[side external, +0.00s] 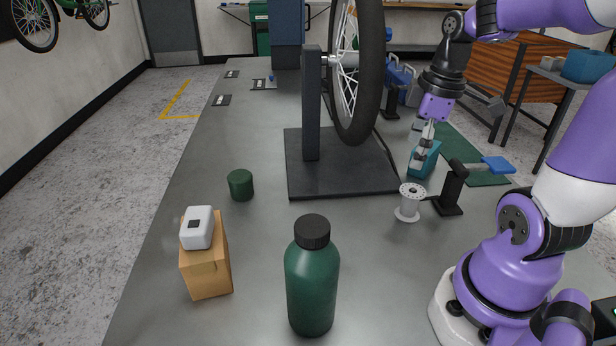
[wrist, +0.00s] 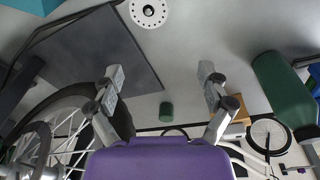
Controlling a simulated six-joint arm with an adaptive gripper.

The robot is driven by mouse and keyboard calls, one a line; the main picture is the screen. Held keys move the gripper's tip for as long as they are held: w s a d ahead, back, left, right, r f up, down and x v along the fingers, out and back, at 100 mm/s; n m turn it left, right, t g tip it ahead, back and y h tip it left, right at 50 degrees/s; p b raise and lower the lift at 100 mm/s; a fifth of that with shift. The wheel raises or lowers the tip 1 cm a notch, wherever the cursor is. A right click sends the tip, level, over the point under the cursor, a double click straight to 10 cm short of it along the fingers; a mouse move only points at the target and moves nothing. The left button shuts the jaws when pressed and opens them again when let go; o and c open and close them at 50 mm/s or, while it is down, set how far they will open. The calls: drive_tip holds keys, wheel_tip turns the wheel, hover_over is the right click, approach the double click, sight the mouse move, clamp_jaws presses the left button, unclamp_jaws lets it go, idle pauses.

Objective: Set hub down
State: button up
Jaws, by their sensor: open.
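The hub (side external: 410,202) is a pale silver spool with a flange at each end. It stands upright on the grey bench, just left of a small black stand. In the wrist view its round drilled flange (wrist: 149,13) shows at the top edge, clear of my fingers. My gripper (side external: 421,152) is up beyond the hub in the side view, with its fingers overlapping a teal box (side external: 426,160) in the picture. In the wrist view my gripper (wrist: 161,74) has its two fingers wide apart with nothing between them.
A bike wheel (side external: 370,125) stands on a dark stand plate (side external: 340,185) left of my gripper. The black stand (side external: 450,190) with a blue-handled tool is close to the hub.

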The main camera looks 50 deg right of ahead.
drive_tip(key=a+r+m+t, duration=0.1)
drive_tip(key=a+m+t, duration=0.1)
drive_tip(key=a, duration=0.4)
drive_tip(key=w+a+r+m+t, duration=0.1)
drive_tip(key=a+m, duration=0.2)
drive_tip(key=a, duration=0.3)
drive_tip(key=shift+a+r+t, duration=0.35)
drive_tip(key=shift+a+t, duration=0.05)
idle(0.3)
